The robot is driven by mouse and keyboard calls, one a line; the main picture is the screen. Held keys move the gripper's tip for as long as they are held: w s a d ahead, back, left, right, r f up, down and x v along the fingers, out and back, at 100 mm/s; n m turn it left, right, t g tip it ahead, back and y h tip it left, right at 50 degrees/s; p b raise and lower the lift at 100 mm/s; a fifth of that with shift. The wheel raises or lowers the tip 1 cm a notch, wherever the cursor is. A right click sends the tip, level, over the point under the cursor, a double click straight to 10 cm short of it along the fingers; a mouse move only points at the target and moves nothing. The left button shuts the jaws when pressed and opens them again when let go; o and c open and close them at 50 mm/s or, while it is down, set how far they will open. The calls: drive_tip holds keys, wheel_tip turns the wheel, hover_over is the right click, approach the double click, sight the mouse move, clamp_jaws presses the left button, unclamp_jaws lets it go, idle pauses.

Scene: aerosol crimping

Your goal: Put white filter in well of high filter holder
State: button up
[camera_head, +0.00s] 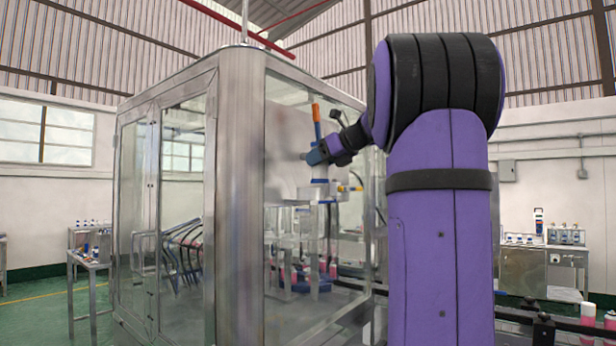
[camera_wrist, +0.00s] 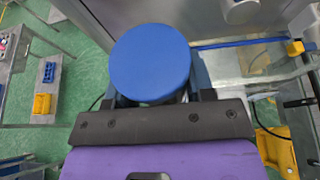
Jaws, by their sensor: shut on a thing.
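My gripper (camera_head: 317,157) is inside the glass-walled machine in the head view, at the end of my purple arm. It is shut on a round blue-topped thing (camera_wrist: 150,63), which I take to be the white filter; in the wrist view its blue top hides most of its body and the fingertips. In the head view, a short white part (camera_head: 320,173) shows just below the gripper. Directly under it is a white and blue piece on a raised stand (camera_head: 318,191), likely the high filter holder. Its well is hidden, and I cannot tell whether the filter touches it.
A metal-framed glass enclosure (camera_head: 237,190) surrounds the stand. An upright orange-topped part (camera_head: 316,120) rises close behind the gripper. A yellow fitting (camera_head: 355,188) is right of the stand. Yellow parts (camera_wrist: 277,148) and a blue bar (camera_wrist: 240,42) lie near the gripper in the wrist view.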

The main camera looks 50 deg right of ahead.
drive_tip(key=shift+w+d+f, duration=0.15)
drive_tip(key=shift+w+f, duration=1.8)
drive_tip(key=shift+w, duration=0.25)
drive_tip(key=o, duration=0.9)
drive_tip(key=shift+f, duration=0.1)
drive_tip(key=shift+o, duration=0.2)
drive_tip(key=a+v, duration=0.1)
drive_tip(key=v, duration=1.1)
drive_tip(key=shift+d, duration=0.45)
